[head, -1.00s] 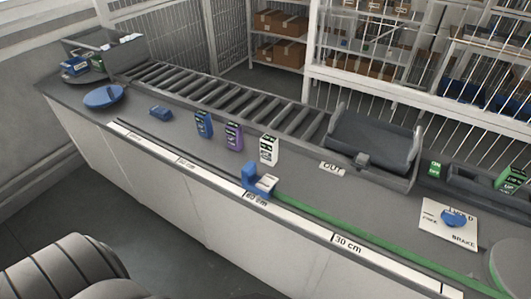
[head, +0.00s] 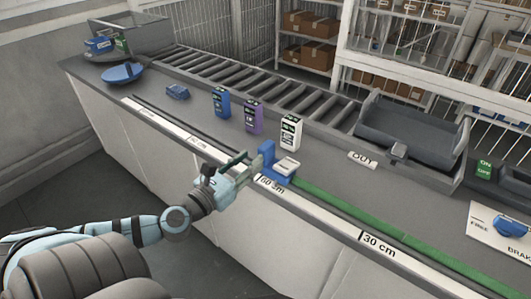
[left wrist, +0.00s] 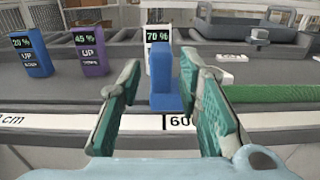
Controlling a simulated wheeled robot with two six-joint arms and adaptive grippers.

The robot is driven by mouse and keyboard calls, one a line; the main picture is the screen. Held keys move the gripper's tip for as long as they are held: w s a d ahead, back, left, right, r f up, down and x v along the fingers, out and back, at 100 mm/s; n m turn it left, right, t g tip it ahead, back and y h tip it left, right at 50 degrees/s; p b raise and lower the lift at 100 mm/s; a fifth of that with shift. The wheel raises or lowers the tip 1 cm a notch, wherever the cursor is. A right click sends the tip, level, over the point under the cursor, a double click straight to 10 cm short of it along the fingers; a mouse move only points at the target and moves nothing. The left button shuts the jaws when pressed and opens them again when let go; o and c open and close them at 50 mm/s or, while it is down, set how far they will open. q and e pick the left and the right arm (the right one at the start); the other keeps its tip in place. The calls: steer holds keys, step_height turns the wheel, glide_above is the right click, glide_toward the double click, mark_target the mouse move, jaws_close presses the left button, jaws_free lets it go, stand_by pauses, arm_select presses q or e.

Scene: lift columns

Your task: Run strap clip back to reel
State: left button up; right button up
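The strap clip (head: 267,158) is a blue upright block with a pale part, standing on the counter's front edge by the 60 cm mark. The green strap (head: 345,207) runs from it to the right along the ruler edge. My left gripper (head: 240,168) is just left of the clip. The reel is not in the head view now. My right gripper is not in view.
Blue, purple and white boxes (head: 253,117) stand behind the ruler. A grey tray (head: 415,135) sits on the roller conveyor's right end. A blue knob (head: 510,226) is on a FREE/BRAKE plate at right. A blue dish (head: 122,74) lies far left.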

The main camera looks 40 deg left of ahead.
mark_target(260, 152)
arm_select(q)
steer(key=w+p, duration=0.1)
steer(key=w, duration=0.2)
steer(key=w+p, duration=0.1)
steer(key=w, duration=0.2)
steer(key=shift+w+r, duration=0.2)
steer(key=shift+w, duration=0.2)
steer(key=shift+w+f+p, duration=0.1)
steer(key=shift+w+p, duration=0.2)
steer(key=shift+w, duration=0.25)
steer(key=shift+f, duration=0.1)
jaws_close()
